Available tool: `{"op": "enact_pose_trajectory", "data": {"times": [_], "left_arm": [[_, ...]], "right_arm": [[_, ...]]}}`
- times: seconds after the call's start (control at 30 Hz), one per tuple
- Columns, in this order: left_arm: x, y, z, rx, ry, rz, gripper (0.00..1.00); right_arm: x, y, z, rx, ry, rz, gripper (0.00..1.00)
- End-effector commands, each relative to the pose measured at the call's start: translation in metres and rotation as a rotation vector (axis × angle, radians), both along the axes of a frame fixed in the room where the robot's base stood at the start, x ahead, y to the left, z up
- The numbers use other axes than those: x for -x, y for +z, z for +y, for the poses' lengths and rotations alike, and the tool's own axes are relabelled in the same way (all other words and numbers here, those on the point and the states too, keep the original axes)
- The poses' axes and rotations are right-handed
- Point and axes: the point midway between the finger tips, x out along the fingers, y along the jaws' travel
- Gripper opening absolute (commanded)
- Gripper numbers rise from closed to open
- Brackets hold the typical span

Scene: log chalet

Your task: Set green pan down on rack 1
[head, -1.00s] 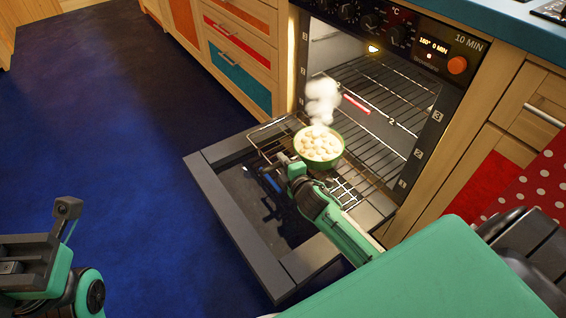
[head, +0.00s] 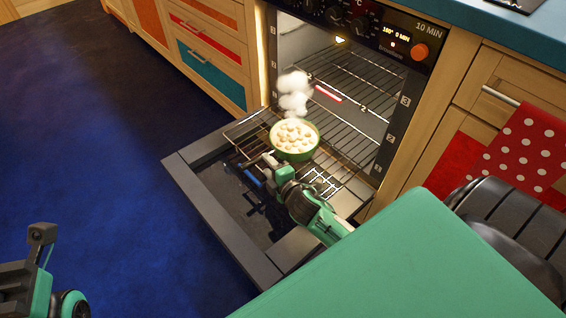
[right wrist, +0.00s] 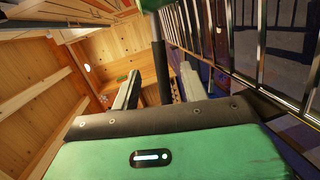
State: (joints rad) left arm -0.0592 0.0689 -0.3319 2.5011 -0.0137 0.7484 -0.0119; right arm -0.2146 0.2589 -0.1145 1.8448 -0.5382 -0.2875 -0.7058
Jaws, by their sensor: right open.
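The green pan (head: 294,151), full of pale round pieces and steaming, sits upright on the pulled-out part of a wire oven rack (head: 330,186), above the open door. My right gripper (head: 261,170) is open, just in front of and to the left of the pan, low by the rack. In the right wrist view its two fingers (right wrist: 158,88) stand apart with a dark bar (right wrist: 160,72) between them; I cannot tell whether this is the pan's handle. The handle is not clear in the head view. My left gripper (head: 40,245) is partly visible at the lower left, away from the oven.
The open oven door (head: 215,215) lies flat below the rack. Another rack (head: 350,75) is higher inside the oven. Drawers (head: 212,75) are at the left and a polka-dot cloth (head: 525,150) hangs at the right. The blue floor at left is clear.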

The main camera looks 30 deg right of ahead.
Motion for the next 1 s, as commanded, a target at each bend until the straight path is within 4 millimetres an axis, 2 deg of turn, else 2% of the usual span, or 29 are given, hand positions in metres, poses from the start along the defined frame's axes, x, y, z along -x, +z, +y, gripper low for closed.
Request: {"op": "enact_pose_trajectory", "data": {"times": [0.1,0.3,0.5,0.87,1.0], "left_arm": [[0.001,0.002,0.004,0.000,0.012,0.014,0.00],[-0.001,-0.001,0.005,-0.001,0.016,0.041,0.00],[-0.003,-0.002,0.004,-0.002,0.016,0.055,0.00],[-0.003,-0.005,0.004,-0.003,0.016,0.063,0.00],[-0.004,-0.004,0.004,-0.005,0.015,0.067,0.00]], "right_arm": [[0.023,0.007,0.000,-0.001,0.000,0.001,0.45],[0.055,0.012,0.001,0.000,-0.001,0.000,0.45],[0.076,0.016,0.002,-0.001,0.000,-0.002,0.45],[0.082,0.017,0.002,0.000,0.001,-0.005,0.45],[0.078,0.035,0.015,-0.058,0.032,-0.051,0.45]]}}
